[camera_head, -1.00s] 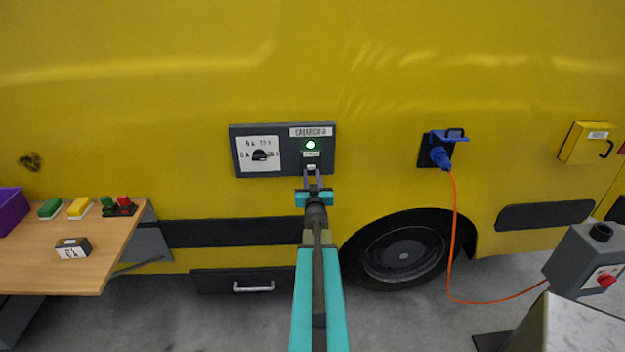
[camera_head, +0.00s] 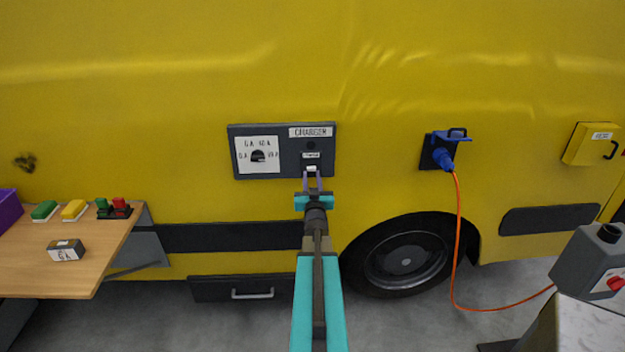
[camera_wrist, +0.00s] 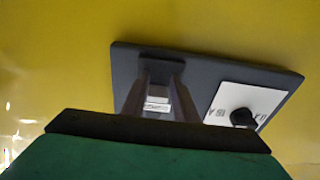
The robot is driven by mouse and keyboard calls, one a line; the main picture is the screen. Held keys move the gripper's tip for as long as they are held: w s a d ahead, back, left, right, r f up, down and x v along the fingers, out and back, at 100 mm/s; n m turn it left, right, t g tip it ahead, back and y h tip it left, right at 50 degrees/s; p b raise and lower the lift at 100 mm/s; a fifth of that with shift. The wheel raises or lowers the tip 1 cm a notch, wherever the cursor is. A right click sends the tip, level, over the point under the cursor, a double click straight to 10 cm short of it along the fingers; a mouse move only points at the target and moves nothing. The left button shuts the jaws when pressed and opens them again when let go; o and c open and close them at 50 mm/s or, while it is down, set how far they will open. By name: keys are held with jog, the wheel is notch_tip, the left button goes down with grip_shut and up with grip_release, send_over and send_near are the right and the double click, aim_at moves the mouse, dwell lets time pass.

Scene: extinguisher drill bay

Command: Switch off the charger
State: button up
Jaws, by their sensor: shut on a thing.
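The charger panel (camera_head: 287,163) is a dark grey plate on the yellow vehicle side, labelled CHARGER. On its right half are a dark, unlit round lamp (camera_head: 311,145) and, lower, a small white-tipped switch (camera_head: 311,168). My gripper (camera_head: 312,180) reaches up to the switch from below and is shut on it. In the wrist view, the two fingers (camera_wrist: 161,100) stand either side of the pale switch (camera_wrist: 156,98). A black dial (camera_head: 259,156) on a white scale is on the panel's left half; it also shows in the wrist view (camera_wrist: 242,117).
A blue plug (camera_head: 443,157) with an orange cable (camera_head: 457,240) is in a socket to the right. A wooden table (camera_head: 100,262) with coloured buttons stands at left. A grey box with a red knob (camera_head: 590,268) stands at lower right. A yellow box (camera_head: 590,144) is at far right.

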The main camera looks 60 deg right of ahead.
jog(key=o, duration=1.1)
jog(key=shift+c, duration=0.2)
jog(key=shift+a, duration=0.15)
jog(key=r+p+v, duration=0.1)
jog(key=v, duration=0.7)
jog(key=shift+s+a+f, duration=0.2)
jog(key=shift+s+f, duration=0.05)
jog(key=shift+f, duration=0.15)
jog(key=shift+s+a+p, duration=0.1)
jog(key=shift+a+p, duration=0.1)
jog(key=shift+p, duration=0.5)
jog(key=shift+p+v, duration=2.25)
jog(key=shift+p, duration=1.55)
jog(key=shift+f, duration=0.2)
